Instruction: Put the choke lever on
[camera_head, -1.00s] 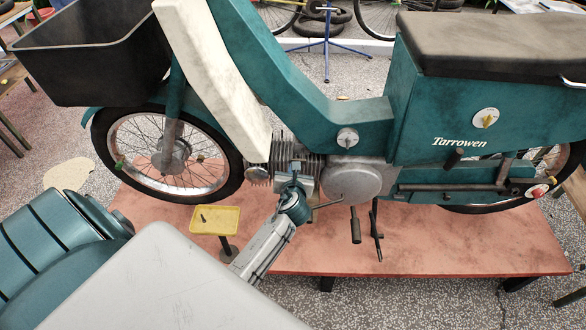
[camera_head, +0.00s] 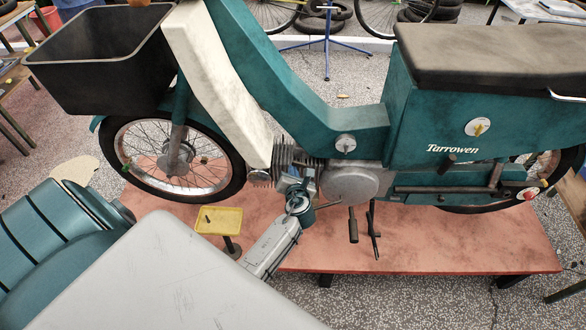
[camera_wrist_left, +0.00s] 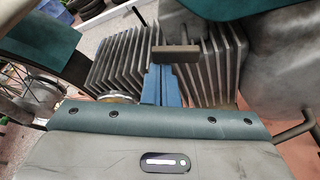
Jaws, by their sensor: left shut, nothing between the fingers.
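The teal moped (camera_head: 410,115) stands on a low reddish platform. Its finned engine cylinder (camera_wrist_left: 120,62) fills much of the left wrist view. A short brown-grey bar (camera_wrist_left: 176,53), perhaps the choke lever, lies across the picture in front of the fins. My left gripper (camera_wrist_left: 160,85) is shut and empty, its blue fingers pointing at the fins just below the bar. Whether they touch the bar, I cannot tell. In the head view the left gripper (camera_head: 298,184) is at the engine, left of the round grey cover (camera_head: 350,184), and hides the bar. My right gripper is not seen.
A small yellow tray (camera_head: 228,222) on a post, with a dark peg on it, stands left of my left forearm. The front wheel (camera_head: 172,155) and black basket (camera_head: 100,65) are at left. Dark pedal parts (camera_head: 353,226) hang at right. The platform (camera_head: 480,245) is clear at right.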

